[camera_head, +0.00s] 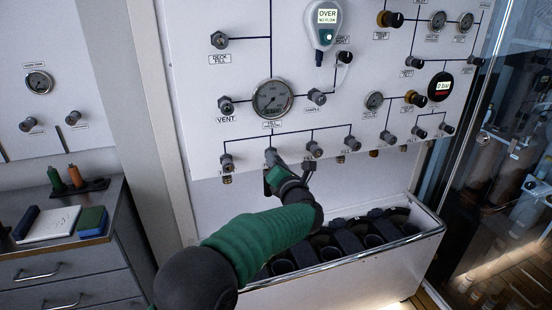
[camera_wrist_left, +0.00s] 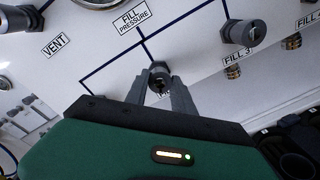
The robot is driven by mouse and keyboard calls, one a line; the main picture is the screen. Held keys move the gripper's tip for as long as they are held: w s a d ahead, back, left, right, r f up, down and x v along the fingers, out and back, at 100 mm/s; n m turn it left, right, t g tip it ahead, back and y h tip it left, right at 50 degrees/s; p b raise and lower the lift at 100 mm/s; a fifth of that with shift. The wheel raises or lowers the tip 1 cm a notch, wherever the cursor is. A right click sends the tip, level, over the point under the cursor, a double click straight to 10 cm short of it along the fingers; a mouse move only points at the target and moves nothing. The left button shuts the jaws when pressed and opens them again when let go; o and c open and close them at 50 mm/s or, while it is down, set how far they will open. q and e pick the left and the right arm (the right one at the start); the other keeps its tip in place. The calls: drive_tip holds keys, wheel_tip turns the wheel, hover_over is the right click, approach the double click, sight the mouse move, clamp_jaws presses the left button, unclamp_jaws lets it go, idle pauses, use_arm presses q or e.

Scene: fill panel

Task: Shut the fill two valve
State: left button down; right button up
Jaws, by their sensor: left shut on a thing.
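The fill two valve (camera_head: 271,154) is the second knob from the left in the lower row of the white panel (camera_head: 212,90). My left gripper (camera_head: 273,168) reaches up to it and is shut on its knob. In the left wrist view the dark knob (camera_wrist_left: 159,74) sits between the two fingertips (camera_wrist_left: 161,90), below the "FILL PRESSURE" label (camera_wrist_left: 130,17). Its own label is mostly hidden by the fingers. The knob's turned position cannot be told. My right gripper is not in view.
The fill three valve (camera_head: 314,150) is close on the right, and another fill valve (camera_head: 227,162) is on the left. The fill pressure gauge (camera_head: 272,98) is above. A white bin (camera_head: 365,270) with dark round slots stands below. A drawer cabinet (camera_head: 60,265) is at left.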

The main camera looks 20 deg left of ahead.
use_arm(q)
drive_tip(key=shift+d+f+m+g+y+p, duration=0.15)
drive_tip(key=shift+m+y+p, duration=0.1)
drive_tip(key=shift+m+p, duration=3.9)
drive_tip(key=shift+f+m+g+y+p, duration=0.15)
drive_tip(key=shift+m+p, duration=2.4)
drive_tip(key=shift+m, duration=3.1)
drive_tip(key=shift+d+f+m+y+p, duration=0.15)
drive_tip(key=shift+m+y+p, duration=0.15)
drive_tip(key=shift+m+p, duration=3.85)
drive_tip(key=shift+a+m+b, duration=0.1)
drive_tip(key=shift+m+b, duration=0.65)
drive_tip(key=shift+m, duration=0.2)
drive_tip(key=c, duration=1.1)
unclamp_jaws()
drive_tip(key=shift+w+r, duration=0.1)
drive_tip(key=shift+r, duration=0.1)
